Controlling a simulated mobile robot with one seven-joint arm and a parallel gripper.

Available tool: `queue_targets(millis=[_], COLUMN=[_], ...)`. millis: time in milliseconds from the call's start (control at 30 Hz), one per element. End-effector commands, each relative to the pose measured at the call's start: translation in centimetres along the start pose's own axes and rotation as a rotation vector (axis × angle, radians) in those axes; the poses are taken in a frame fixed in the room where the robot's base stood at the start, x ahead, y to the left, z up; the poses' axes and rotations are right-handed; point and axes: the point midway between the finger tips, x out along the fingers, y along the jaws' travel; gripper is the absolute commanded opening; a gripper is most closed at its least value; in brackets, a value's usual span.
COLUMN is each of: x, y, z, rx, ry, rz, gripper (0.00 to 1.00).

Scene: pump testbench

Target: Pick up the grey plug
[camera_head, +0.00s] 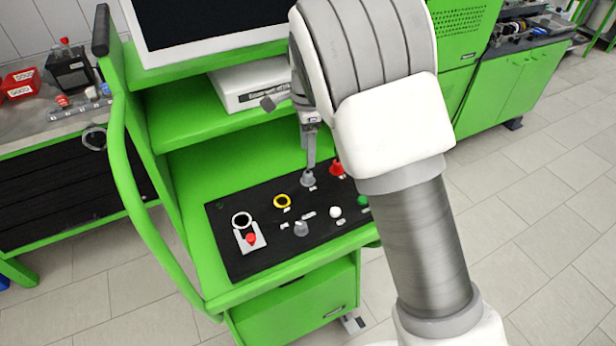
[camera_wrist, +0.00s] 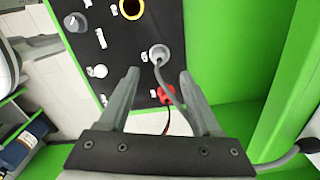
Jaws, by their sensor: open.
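The grey plug (camera_head: 308,179) sits in the black panel (camera_head: 232,262) of the green testbench. In the wrist view the grey plug (camera_wrist: 158,53) has a grey cable running from it toward my gripper. My gripper (camera_wrist: 158,74) is open, its two fingers spread apart with nothing held. The plug shows just beyond the fingertips, between their lines. In the head view my gripper (camera_head: 310,155) points down just above the plug, partly hidden by my arm. I cannot tell whether a finger touches the cable.
A red plug (camera_wrist: 166,95) sits close to the grey plug and shows between the fingers; its cable trails below. The panel also bears a yellow ring (camera_head: 282,201), a grey knob (camera_head: 301,229) and a red button (camera_head: 251,239). A green shelf and a monitor stand behind.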

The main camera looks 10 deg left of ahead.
Motion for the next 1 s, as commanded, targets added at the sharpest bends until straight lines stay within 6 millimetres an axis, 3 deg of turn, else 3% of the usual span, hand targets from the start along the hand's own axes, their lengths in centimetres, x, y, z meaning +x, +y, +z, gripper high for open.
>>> queue_targets(millis=[267,567,867,1000], x=[2.2,6.4,6.9,6.9], y=[0.1,0.2,0.1,0.1], z=[0.0,0.0,0.0,0.0], rx=[0.0,-0.001,-0.001,-0.001], ry=[-0.001,0.0,-0.001,-0.001], rz=[0.002,0.002,-0.002,-0.001], gripper=[0.65,0.65,0.65,0.4])
